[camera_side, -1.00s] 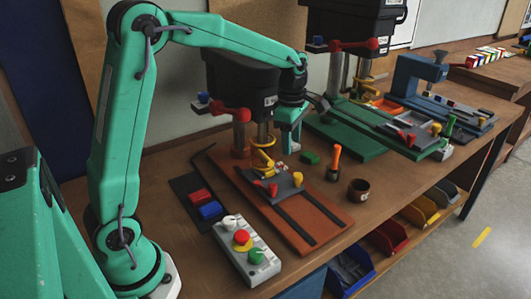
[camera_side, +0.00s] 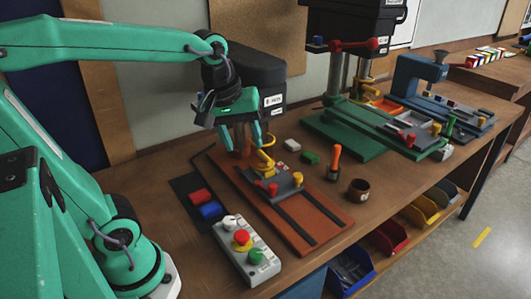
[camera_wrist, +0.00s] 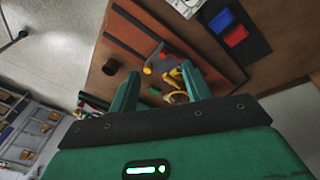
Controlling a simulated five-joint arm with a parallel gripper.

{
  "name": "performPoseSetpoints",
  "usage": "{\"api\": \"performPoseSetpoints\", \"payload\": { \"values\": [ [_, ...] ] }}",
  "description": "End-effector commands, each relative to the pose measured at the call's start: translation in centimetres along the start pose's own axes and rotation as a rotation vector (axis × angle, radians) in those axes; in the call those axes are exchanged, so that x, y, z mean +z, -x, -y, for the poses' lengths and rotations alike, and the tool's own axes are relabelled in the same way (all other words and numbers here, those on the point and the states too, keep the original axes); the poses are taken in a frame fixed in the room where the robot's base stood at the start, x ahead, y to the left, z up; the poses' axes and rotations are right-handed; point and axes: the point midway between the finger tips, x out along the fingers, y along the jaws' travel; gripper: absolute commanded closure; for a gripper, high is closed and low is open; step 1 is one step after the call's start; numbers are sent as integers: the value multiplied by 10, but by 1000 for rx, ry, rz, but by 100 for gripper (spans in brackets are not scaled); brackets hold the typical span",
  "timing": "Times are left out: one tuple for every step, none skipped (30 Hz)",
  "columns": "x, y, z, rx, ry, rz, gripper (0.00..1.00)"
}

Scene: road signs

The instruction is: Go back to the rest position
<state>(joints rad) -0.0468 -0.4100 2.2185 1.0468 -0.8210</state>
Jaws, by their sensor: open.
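My gripper (camera_side: 241,141) is teal and hangs in front of the dark head of the near drill press (camera_side: 262,75), above the back of its orange-brown base plate (camera_side: 315,212). Its two fingers are apart with nothing between them. In the wrist view my gripper (camera_wrist: 165,88) shows both fingers spread, with the press's yellow ring (camera_wrist: 178,98) and the workbench beyond them. My arm reaches across from the left, its upper part almost level. The column of the near press is partly hidden behind the fingers.
A grey button box (camera_side: 247,252) and red and blue blocks (camera_side: 203,203) lie on the near bench. A white block (camera_side: 292,145), a green block (camera_side: 310,157), an orange-handled tool (camera_side: 335,160) and a dark cup (camera_side: 359,190) stand right of the base plate. A green-based press (camera_side: 345,138) is farther right.

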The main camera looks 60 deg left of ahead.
Motion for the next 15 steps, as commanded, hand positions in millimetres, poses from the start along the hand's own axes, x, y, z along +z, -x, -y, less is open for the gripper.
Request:
{"api": "performPoseSetpoints", "payload": {
  "values": [
    [6,2,4,16,-70,-14,52],
    [9,2,6,23,-116,-21,52],
    [13,3,9,33,-177,-31,52],
    [16,3,12,40,-222,-40,52],
    [18,4,14,47,-269,-49,52],
    [22,4,16,56,-330,-61,52],
    [25,4,19,62,-376,-70,52],
    [28,4,21,67,-420,-79,52],
    [31,4,23,75,-480,-94,52],
    [34,3,26,79,-524,-104,52],
    [36,3,27,83,-566,-113,52],
    [39,2,30,88,-618,-126,52],
    [41,2,31,91,-655,-135,52],
    [43,2,33,93,-689,-144,52],
    [45,1,35,96,-729,-154,52]
  ]
}}
